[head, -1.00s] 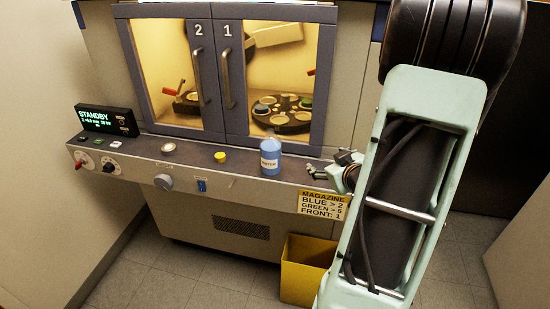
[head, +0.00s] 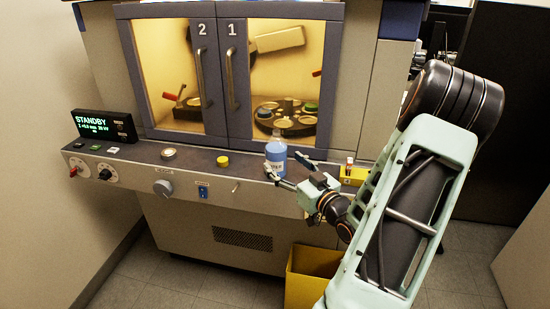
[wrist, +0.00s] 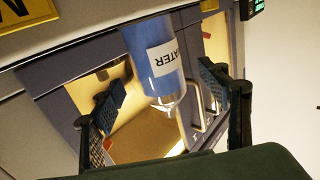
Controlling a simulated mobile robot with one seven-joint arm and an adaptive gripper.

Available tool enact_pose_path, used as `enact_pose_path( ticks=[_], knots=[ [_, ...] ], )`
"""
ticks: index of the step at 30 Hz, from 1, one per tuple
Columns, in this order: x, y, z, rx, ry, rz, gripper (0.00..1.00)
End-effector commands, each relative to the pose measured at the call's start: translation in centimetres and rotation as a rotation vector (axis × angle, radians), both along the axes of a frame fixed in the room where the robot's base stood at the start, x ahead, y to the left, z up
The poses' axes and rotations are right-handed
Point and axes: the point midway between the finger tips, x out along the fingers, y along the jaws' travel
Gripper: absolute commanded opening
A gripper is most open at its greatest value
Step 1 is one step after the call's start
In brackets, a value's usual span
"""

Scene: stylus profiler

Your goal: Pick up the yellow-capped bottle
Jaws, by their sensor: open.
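A blue bottle (head: 276,150) stands upright on the machine's front ledge. It has a white label reading WATER and a clear narrow neck; I see no yellow cap on it. A short round yellow piece (head: 222,161) sits on the ledge to its left. My gripper (head: 283,165) is open, close to the bottle from the front right. In the wrist view the bottle (wrist: 141,42) appears upside down, between the two open fingers of my gripper (wrist: 163,88). I cannot tell whether either finger touches it.
Behind the ledge (head: 130,152) are closed glass doors with handles (head: 229,78). A yellow holder (head: 355,176) with a small red-topped item is right of the gripper. A yellow bin (head: 305,290) stands on the floor below. A STANDBY display (head: 97,124) is at left.

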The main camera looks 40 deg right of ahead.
Motion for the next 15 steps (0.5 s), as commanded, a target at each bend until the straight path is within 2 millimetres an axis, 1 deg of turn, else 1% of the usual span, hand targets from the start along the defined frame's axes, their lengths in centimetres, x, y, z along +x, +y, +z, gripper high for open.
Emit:
enact_pose_path(
  ticks=[4,10,12,15],
  knots=[
    [1.4,-0.2,-0.1,0.000,0.000,0.000,0.69],
    [4.4,-0.6,-0.2,-0.001,0.000,0.001,0.69],
    [5.0,-0.7,-0.2,-0.002,0.001,-0.001,0.69],
    [5.4,-0.7,-0.2,-0.001,0.001,-0.001,0.69]
  ],
)
